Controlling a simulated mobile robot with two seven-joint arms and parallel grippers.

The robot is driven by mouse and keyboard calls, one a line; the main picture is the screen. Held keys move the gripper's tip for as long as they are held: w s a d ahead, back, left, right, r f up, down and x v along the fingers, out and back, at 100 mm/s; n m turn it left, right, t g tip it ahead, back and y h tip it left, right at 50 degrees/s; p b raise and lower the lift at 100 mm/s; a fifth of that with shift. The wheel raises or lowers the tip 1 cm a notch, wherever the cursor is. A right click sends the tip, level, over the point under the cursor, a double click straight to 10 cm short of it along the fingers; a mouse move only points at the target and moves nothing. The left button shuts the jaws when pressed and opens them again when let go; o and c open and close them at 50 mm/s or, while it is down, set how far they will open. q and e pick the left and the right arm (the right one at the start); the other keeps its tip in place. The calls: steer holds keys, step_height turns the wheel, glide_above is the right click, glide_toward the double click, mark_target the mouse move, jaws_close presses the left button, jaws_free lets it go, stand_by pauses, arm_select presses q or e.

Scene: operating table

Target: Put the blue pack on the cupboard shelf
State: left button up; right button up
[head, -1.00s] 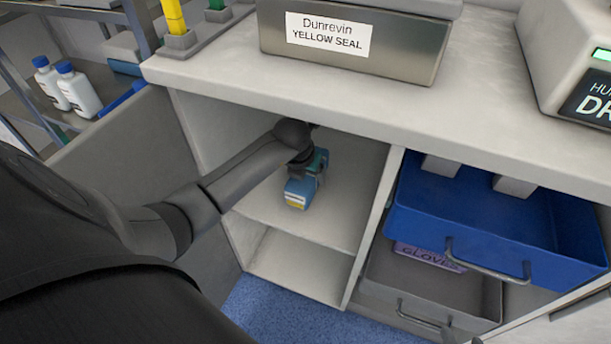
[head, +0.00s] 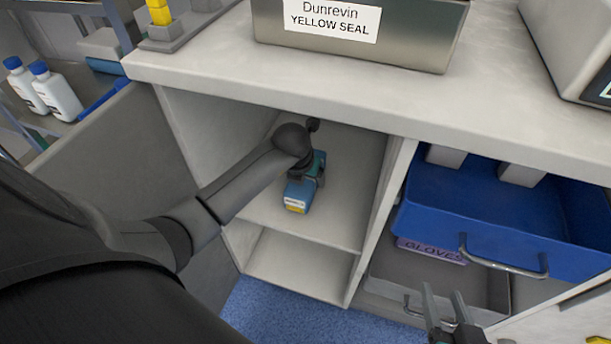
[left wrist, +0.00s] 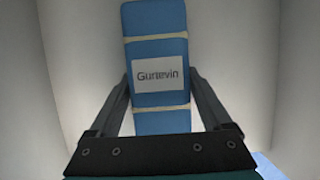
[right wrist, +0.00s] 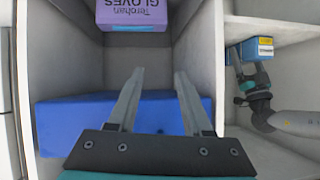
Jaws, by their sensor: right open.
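The blue pack (head: 299,194), with a white and yellow label end, is inside the open cupboard, over the upper shelf (head: 345,215). My left gripper (head: 305,172) reaches into the cupboard and is shut on the pack. The pack (right wrist: 257,48) also shows in the right wrist view. Whether its underside rests on the shelf I cannot tell. My right gripper (head: 443,290) is open and empty in front of the drawers; its spread fingers show in the right wrist view (right wrist: 158,78).
An open blue drawer (head: 490,225) juts out right of the cupboard, above a grey drawer holding a purple gloves box (head: 432,248). A countertop (head: 330,85) overhangs the compartment, with a steel box (head: 360,45) on it. White bottles (head: 55,92) stand at left.

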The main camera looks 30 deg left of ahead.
arm_select(q)
steer(key=shift+o, duration=1.1)
steer(key=shift+r, duration=0.15)
arm_select(e)
steer(key=shift+d, duration=0.1)
